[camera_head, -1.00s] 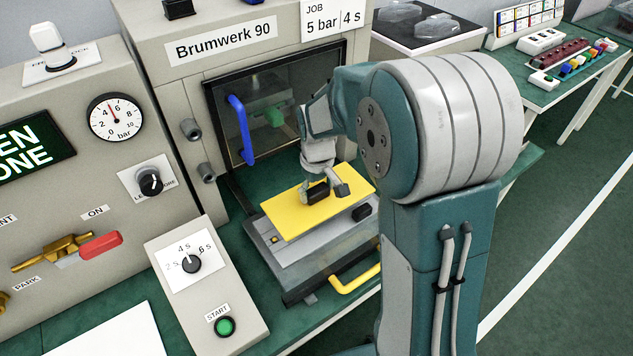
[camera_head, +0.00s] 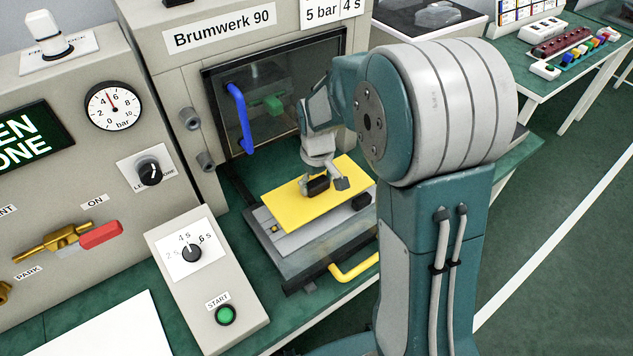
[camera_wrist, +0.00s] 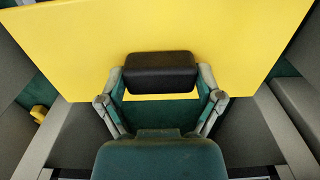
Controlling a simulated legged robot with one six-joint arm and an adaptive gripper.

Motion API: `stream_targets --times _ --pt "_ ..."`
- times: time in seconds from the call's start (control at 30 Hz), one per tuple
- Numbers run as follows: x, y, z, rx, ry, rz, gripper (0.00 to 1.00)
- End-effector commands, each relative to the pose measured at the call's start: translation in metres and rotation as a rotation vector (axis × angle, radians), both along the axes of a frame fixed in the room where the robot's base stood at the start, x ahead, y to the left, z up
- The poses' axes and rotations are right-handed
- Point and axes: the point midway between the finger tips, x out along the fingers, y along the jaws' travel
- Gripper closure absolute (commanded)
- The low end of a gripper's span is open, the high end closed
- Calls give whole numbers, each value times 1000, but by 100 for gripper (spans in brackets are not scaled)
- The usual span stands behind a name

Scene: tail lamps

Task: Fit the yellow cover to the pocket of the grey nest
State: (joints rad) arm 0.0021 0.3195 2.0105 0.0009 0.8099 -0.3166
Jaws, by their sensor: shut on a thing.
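The yellow cover (camera_head: 300,212) is a flat plate with a black grip (camera_wrist: 160,72) on top. My gripper (camera_head: 327,184) is shut on that grip, and its fingers show on both sides of it in the wrist view (camera_wrist: 160,95). The cover lies over the grey nest (camera_head: 297,240) and hides most of its top, including the pocket. The nest's near edge and sides show past the cover, also in the wrist view (camera_wrist: 250,140). I cannot tell whether the cover touches the nest or sits a little above it.
The press with a blue handle (camera_head: 240,118) stands just behind the nest. A black block (camera_head: 362,202) is at the nest's right and a small yellow peg (camera_head: 276,229) at its left. A yellow handle (camera_head: 355,268) sticks out in front. The START box (camera_head: 207,265) stands at left.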

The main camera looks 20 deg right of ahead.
Motion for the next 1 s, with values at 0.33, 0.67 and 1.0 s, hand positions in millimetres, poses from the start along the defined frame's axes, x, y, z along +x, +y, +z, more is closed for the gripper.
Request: stream_targets --times 0.33,0.67,1.0 --pt "0 0 -5 0 1 0 72" --pt "-1 0 -15 0 1 0 72" --pt "0 0 -25 0 0 0 72"
